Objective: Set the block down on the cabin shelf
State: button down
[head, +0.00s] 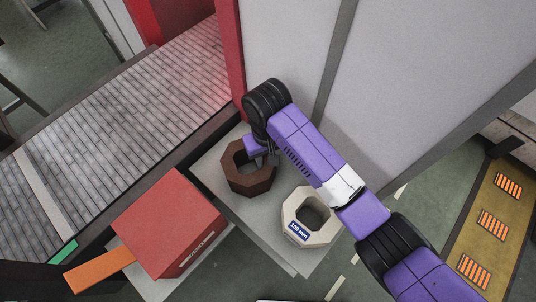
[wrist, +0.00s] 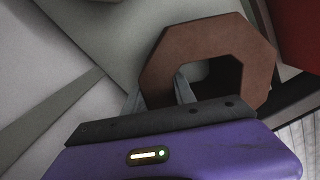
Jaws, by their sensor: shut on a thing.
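A brown octagonal ring-shaped block (head: 249,185) is at the upper part of a light grey shelf (head: 222,205) in the head view. My gripper (head: 263,159) is at the block's right side, shut on its wall. In the wrist view, the brown block (wrist: 207,43) fills the upper middle, and the fingers of my gripper (wrist: 160,97) straddle its left wall, one finger inside the hole. The block looks roughly level. I cannot tell whether its underside touches the shelf.
A beige octagonal block (head: 292,205) with a blue label stands on the shelf, right of the brown one. A red box (head: 168,222) with an orange tab (head: 101,270) is at the left. A grey panel (head: 290,55) rises behind; a brick-patterned surface (head: 130,110) lies left.

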dwell(0.3)
jog(key=c, duration=1)
grip_release()
notch_tip(320, 180, up, 12)
jog(key=p, duration=0.2)
jog(key=shift+r+p, duration=0.1)
jog(key=shift+p, duration=0.2)
